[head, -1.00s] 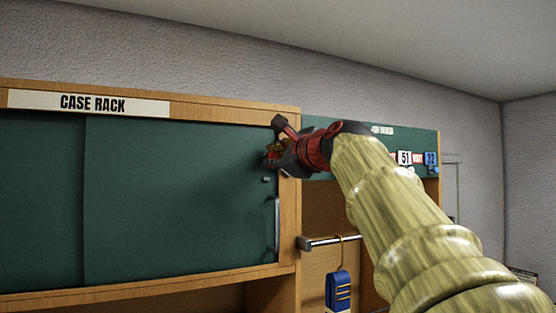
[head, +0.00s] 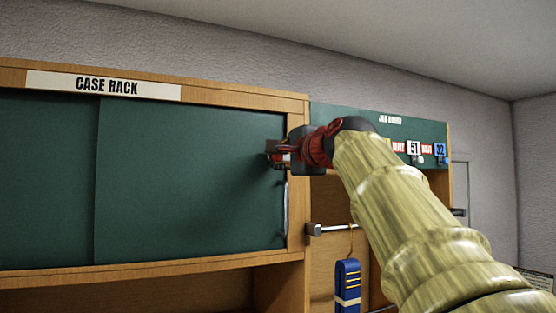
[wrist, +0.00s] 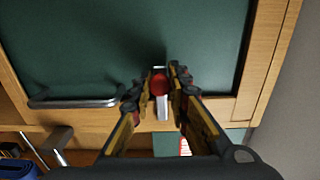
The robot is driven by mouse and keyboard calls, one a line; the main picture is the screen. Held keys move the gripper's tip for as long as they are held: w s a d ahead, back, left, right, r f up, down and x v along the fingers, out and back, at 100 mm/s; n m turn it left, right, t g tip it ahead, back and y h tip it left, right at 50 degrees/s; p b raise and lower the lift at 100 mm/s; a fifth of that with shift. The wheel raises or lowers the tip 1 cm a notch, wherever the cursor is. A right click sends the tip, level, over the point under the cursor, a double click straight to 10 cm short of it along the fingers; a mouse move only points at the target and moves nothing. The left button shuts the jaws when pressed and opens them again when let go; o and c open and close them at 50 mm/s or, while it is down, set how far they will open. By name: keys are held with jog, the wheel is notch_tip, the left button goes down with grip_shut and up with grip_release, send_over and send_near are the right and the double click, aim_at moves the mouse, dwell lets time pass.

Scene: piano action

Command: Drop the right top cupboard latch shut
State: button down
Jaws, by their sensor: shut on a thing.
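The right top cupboard has a green sliding door (head: 190,180) in a wooden frame (head: 297,130), with an upright metal handle (head: 286,212) near its right edge. The door's edge meets the right post. The latch (wrist: 162,108) shows in the wrist view as a small pale bar with a red end, between my fingers and in front of the door edge and frame. My gripper (head: 275,152) is at the door's right edge, above the handle. In the wrist view my gripper (wrist: 161,88) is shut on the latch. In the head view my fingers mostly hide the latch.
A second green panel (head: 45,180) stands at the left under the CASE RACK sign (head: 105,86). Right of the post are a green job board (head: 345,115), a metal rail (head: 330,229) and a hanging blue item (head: 347,285). The handle lies close below my gripper.

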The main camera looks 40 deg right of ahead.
dwell(0.4)
jog(key=c, duration=1.7)
grip_release()
jog(key=v, duration=1.2)
jog(key=shift+a, duration=0.15)
